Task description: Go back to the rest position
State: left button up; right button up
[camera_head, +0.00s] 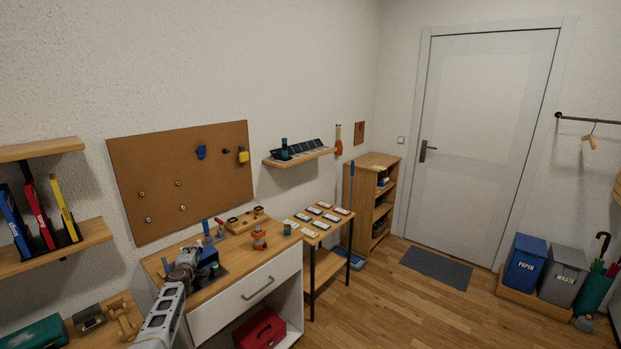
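My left arm comes in from the bottom left, and my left gripper (184,264) is over the left end of the wooden workbench top (222,279). A small blue object (208,257) is close beside the gripper. I cannot tell whether they touch. The fingers are small and dark here, so whether they are open or shut is unclear. My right gripper is not in view.
The white drawer (248,297) is shut above a red toolbox (260,330). An orange object (259,238) stands on the bench. A side table (343,223) holds several small cards. Shelves (50,246) are at left. The wooden floor (420,310) is open at right.

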pick_arm(q)
jog(key=s+d+f+m+g+h, duration=0.2)
jog(key=s+d+f+m+h, duration=0.15)
jog(key=s+d+m, duration=0.45)
jog(key=s+d+f+m+g+h, duration=0.2)
jog(key=s+d+f+m, duration=0.3)
jog(key=s, duration=0.4)
jog(key=s+d+f+m+g+h, duration=0.25)
jog(key=s+d+m, duration=0.25)
jog(key=s+d, duration=0.35)
jog(key=s+d+r+m+g+y, duration=0.2)
jog(key=s+r, duration=0.1)
jog(key=s, duration=1.3)
jog(key=s+d+r+m+g+y, duration=0.2)
jog(key=s+r+g, duration=0.1)
jog(key=s, duration=1.3)
notch_tip(320, 180, down, 34)
jog(key=s+g, duration=0.1)
jog(key=s, duration=0.1)
jog(key=s+a+f, duration=0.2)
jog(key=s+f, duration=0.7)
jog(key=s, duration=0.2)
jog(key=s+a+f+g, duration=0.1)
jog(key=s+a+f, duration=0.1)
jog(key=s+f, duration=0.8)
jog(key=shift+s+a+f+m, duration=0.2)
jog(key=shift+s+a+m, duration=0.1)
jog(key=shift+s, duration=0.45)
